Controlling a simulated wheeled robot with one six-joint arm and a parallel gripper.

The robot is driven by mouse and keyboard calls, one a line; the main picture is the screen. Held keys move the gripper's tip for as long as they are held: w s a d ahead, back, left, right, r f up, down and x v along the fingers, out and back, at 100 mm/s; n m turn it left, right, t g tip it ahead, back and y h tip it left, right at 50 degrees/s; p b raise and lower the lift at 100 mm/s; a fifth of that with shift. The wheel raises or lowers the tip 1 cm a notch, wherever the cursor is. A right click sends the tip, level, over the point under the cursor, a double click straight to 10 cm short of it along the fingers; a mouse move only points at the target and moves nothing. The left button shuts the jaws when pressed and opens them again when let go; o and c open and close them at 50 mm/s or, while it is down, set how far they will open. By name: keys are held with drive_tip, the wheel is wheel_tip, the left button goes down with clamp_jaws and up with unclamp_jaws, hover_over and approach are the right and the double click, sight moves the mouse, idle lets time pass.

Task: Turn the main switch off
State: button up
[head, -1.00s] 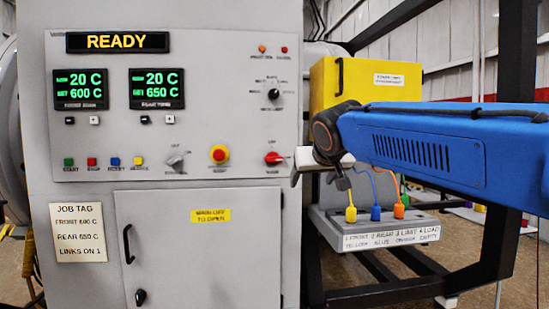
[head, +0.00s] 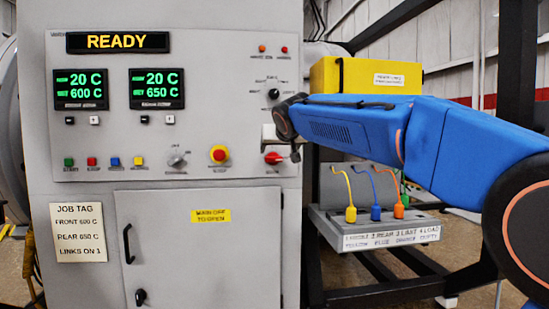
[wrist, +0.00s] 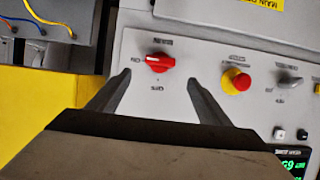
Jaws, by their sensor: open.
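The main switch (head: 273,158) is a red rotary knob low on the right of the grey control panel. In the wrist view the switch (wrist: 160,62) shows upside down on a pale plate. Its handle lies level, pointing at the mark that reads as ON; the OFF mark is below it in that view. My gripper (wrist: 160,77) is open and empty, its two dark fingers apart on either side of the switch in the picture. They appear short of the panel and I see no contact. In the head view my arm partly covers the panel's right edge by the switch.
A red-and-yellow emergency stop (head: 219,155) and a grey selector (head: 177,158) sit left of the switch. A black rotary selector (head: 274,93) is above. A yellow box (head: 350,75) and a link board with cables (head: 390,236) stand right of the cabinet.

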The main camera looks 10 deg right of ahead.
sight(274, 159)
drive_tip(key=x, duration=0.9)
drive_tip(key=shift+w+f, duration=0.15)
drive_tip(key=shift+w, duration=0.25)
drive_tip(key=c, duration=1)
drive_tip(key=shift+c, duration=0.2)
